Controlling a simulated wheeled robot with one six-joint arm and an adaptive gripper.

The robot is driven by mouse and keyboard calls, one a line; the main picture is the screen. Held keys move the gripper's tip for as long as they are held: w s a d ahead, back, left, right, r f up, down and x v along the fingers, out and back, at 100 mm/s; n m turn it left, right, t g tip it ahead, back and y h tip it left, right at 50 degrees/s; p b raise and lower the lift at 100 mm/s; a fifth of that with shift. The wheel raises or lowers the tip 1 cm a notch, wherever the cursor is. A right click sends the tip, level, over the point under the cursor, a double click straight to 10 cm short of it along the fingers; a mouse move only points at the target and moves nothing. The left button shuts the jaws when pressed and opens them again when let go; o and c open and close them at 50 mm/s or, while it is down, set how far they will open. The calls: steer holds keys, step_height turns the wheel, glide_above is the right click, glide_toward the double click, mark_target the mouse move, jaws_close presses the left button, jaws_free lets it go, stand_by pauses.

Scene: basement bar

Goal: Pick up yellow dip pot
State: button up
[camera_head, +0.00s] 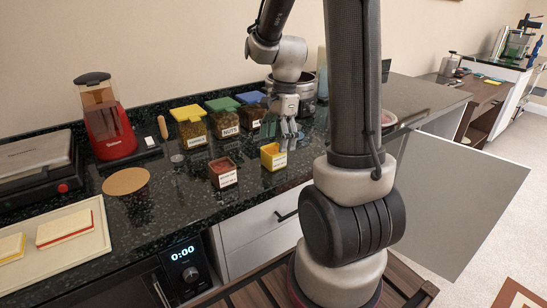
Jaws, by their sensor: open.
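The yellow dip pot (273,157) is a small square pot with a white label on its front. It stands upright near the front edge of the dark speckled counter (180,215). My gripper (287,146) points down just above and at the right back of the yellow pot. It is open and nothing shows between its fingers. Whether a finger touches the pot's rim I cannot tell. A red dip pot (222,173) with a white label stands to the left of the yellow one.
Several lidded jars, among them a yellow-lidded one (190,125), stand behind the pots. A metal pot (308,92) stands behind my gripper. A red dispenser (105,120), a round board (126,181) and a tray (60,262) are at left. A white door (455,190) stands open at right.

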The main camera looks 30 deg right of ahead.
mark_target(274, 148)
steer(key=f, duration=0.1)
steer(key=a+f, duration=0.1)
steer(key=f, duration=0.3)
steer(key=shift+s+a+f, duration=0.1)
steer(key=shift+s+a, duration=0.15)
steer(key=shift+a, duration=0.05)
steer(key=c, duration=1.2)
steer(key=shift+c, duration=0.2)
